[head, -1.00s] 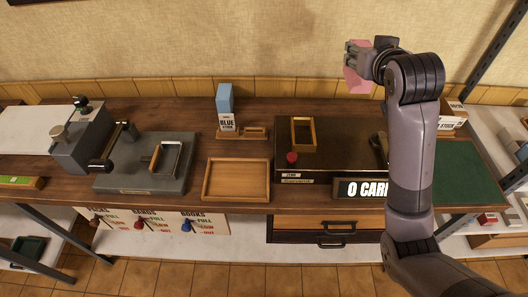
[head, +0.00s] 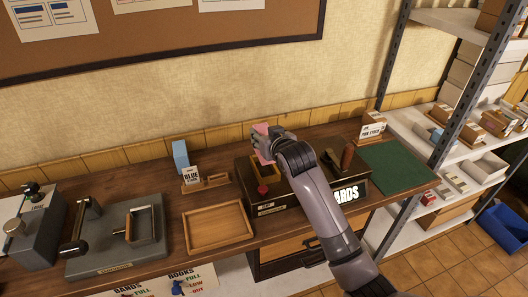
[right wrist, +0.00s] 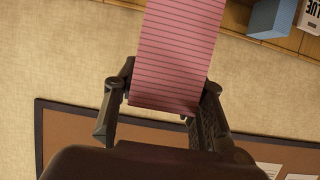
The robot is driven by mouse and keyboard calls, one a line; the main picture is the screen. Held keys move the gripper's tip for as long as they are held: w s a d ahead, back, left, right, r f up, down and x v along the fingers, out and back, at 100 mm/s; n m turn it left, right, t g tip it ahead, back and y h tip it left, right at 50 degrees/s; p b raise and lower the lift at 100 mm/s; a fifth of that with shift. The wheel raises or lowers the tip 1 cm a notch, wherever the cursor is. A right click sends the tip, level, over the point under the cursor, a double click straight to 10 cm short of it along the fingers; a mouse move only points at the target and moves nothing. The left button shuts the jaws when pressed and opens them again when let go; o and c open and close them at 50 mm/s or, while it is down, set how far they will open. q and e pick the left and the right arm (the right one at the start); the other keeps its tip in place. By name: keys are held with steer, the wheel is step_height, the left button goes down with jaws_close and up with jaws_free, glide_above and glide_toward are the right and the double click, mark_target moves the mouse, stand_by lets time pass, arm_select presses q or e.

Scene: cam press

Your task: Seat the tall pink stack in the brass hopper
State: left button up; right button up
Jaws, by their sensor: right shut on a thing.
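My right gripper (head: 264,147) is shut on the tall pink stack (head: 261,131), and my arm reaches in from the lower right. In the right wrist view the stack (right wrist: 176,55) shows thin dark lines across it, sits between the two fingers (right wrist: 165,112) and runs out of the top of the picture. In the head view the gripper and stack are over the left part of the dark press (head: 285,192). My left gripper is not in view.
A red button (head: 262,190) is on the press front, and a lever (head: 347,154) stands at its right. An empty wooden tray (head: 218,228) and green mat (head: 398,166) lie on the bench.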

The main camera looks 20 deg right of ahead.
step_height(320, 180, down, 2)
steer(key=shift+f, duration=0.4)
step_height(320, 180, down, 4)
steer(key=shift+r+p, duration=0.25)
steer(key=shift+p, duration=0.1)
steer(key=shift+f, duration=0.35)
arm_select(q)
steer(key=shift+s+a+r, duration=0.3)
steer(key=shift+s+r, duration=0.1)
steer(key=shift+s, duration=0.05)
arm_select(e)
steer(key=o, duration=1.4)
